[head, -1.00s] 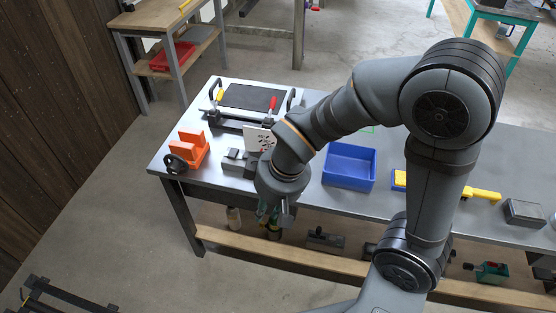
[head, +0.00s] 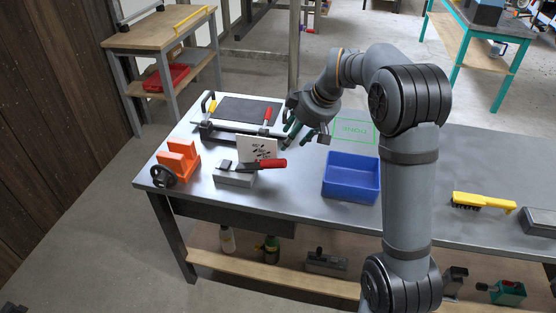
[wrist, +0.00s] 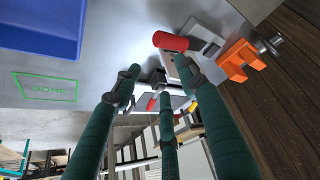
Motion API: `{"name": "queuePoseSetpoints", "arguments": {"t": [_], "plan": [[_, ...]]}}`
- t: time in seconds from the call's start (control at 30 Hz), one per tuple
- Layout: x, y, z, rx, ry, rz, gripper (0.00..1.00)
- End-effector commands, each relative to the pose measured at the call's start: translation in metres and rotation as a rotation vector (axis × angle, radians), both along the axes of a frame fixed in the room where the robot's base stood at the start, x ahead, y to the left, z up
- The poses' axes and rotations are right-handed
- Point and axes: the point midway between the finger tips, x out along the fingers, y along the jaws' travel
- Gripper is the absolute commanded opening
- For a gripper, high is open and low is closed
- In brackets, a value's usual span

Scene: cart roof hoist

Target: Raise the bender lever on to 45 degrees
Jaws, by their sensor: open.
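The bender is a grey block (head: 235,178) on the near left part of the bench, with an upright white plate (head: 257,149) marked with dark shapes. Its lever has a red grip (head: 273,165), which lies low across the front of the plate and points right. In the wrist view the red grip (wrist: 171,41) is at top centre, beyond the fingertips. My gripper (head: 303,135), with teal fingers, is open and empty to the right of the plate and behind the grip. The spread fingers also fill the wrist view (wrist: 160,76). No contact with the lever is visible.
An orange vise (head: 177,158) stands left of the bender. Behind are a dark mat (head: 250,110) and a clamp bar with red and yellow grips. A blue bin (head: 351,178) is to the right, with a green DONE outline (head: 355,129) behind it.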

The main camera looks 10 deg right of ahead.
Motion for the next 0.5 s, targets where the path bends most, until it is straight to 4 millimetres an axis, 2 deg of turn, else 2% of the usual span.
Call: {"name": "queuePoseSetpoints", "arguments": {"t": [0.1,0.2,0.37,0.5], "plan": [[-0.01,0.008,-0.003,-0.06,-0.017,0.208,0.42],[-0.014,0.01,-0.004,-0.104,-0.039,0.334,0.42],[-0.013,0.011,-0.009,-0.142,-0.061,0.421,0.42],[-0.007,0.017,-0.025,-0.143,-0.06,0.428,0.42]]}}
